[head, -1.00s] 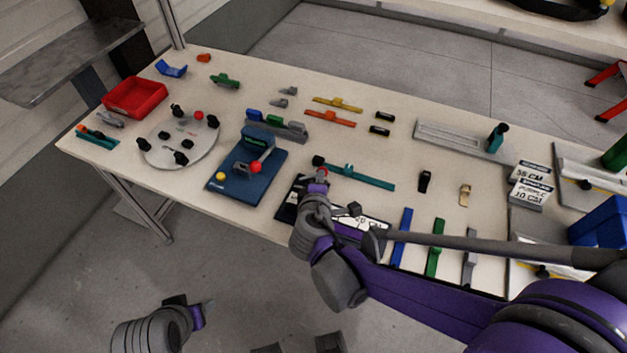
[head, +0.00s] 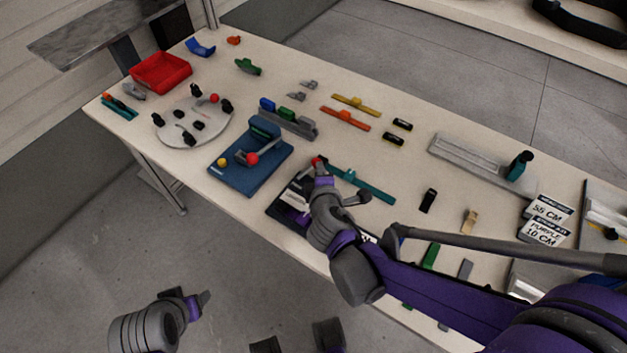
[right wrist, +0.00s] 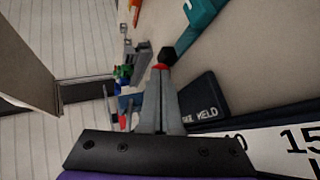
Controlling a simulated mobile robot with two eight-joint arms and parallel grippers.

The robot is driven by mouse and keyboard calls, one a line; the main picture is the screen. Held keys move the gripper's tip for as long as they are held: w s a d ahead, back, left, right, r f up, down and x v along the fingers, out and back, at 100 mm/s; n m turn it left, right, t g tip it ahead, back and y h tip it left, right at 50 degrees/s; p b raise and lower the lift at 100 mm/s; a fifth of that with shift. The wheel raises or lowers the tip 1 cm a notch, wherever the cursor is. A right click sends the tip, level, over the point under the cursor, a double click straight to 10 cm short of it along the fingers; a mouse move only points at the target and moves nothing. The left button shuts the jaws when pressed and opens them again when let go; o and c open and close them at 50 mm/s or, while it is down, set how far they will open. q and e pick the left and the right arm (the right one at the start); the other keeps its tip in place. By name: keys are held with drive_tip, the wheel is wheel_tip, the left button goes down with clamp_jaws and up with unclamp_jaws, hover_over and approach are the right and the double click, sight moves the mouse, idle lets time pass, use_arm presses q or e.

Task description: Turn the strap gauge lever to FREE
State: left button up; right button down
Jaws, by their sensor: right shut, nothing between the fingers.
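A black board (head: 284,215) with a white label lies near the table's front edge; its right part is hidden by my right arm. In the right wrist view its dark plate (right wrist: 205,97) shows partly readable lettering and a white strip with numbers (right wrist: 285,145). A red knob (head: 316,161) stands at its far end; I take it for the gauge lever's, but the lever arm is hidden. My right gripper (head: 319,169) is shut and empty, its tips at the knob. In the right wrist view the red knob (right wrist: 160,66) shows just beyond the fingertips (right wrist: 160,74); contact is unclear. My left gripper (head: 203,302) hangs below the table edge, its jaws unclear.
A blue fixture (head: 225,175) with a red-knobbed lever stands left of the board. A teal bar (head: 370,188) lies just right of the gripper. A round grey plate (head: 170,121) and a red tray (head: 160,72) are farther left.

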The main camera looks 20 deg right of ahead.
use_arm(q)
drive_tip(key=shift+f, duration=0.1)
use_arm(e)
drive_tip(key=shift+w+d, duration=0.1)
drive_tip(key=shift+w, duration=0.8)
